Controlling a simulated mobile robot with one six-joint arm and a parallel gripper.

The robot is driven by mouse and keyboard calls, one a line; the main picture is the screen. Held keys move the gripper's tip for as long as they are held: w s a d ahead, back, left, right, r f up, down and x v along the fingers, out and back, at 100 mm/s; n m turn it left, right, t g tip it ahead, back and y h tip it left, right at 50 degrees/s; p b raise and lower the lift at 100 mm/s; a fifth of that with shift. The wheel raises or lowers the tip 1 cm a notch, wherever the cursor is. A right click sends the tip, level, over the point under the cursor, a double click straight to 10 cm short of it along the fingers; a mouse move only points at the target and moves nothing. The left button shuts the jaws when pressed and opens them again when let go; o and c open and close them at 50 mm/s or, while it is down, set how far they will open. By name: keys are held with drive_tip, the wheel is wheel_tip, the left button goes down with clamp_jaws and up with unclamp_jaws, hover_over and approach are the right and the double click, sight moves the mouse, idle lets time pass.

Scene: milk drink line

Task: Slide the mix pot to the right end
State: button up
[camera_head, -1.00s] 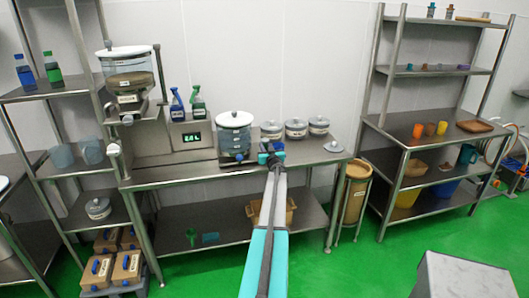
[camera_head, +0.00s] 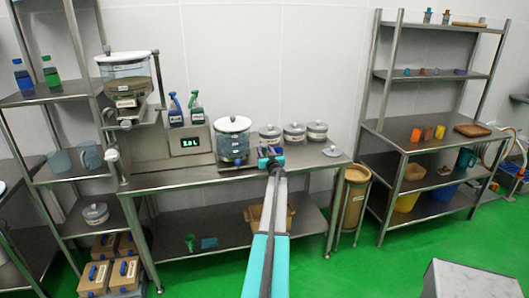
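The mix pot, as I take it, is the large clear pot (camera_head: 232,143) with a white lid and a dark lower part. It stands upright on the steel table (camera_head: 180,180), just right of the dispenser's display. My gripper (camera_head: 267,157) is low over the table at the pot's right side, in front of the small lidded jars. I cannot tell whether it touches the pot. Its fingers are too small to show whether they are open or shut. The table's right end (camera_head: 340,160) holds a small flat grey item (camera_head: 332,151).
Three grey-lidded jars (camera_head: 294,132) stand behind and right of my gripper. A dispenser hopper (camera_head: 127,85), a display (camera_head: 190,142) and two spray bottles (camera_head: 196,107) are to the left. A brown bin (camera_head: 352,200) stands beyond the table's right end.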

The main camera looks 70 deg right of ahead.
drive_tip(key=shift+a, duration=0.15)
drive_tip(key=shift+b+v, duration=0.35)
drive_tip(key=shift+v, duration=1.15)
drive_tip(key=b+v, duration=0.1)
drive_tip(key=v, duration=0.9)
drive_tip(key=shift+s+a+b, duration=0.25)
drive_tip(key=shift+b, duration=0.15)
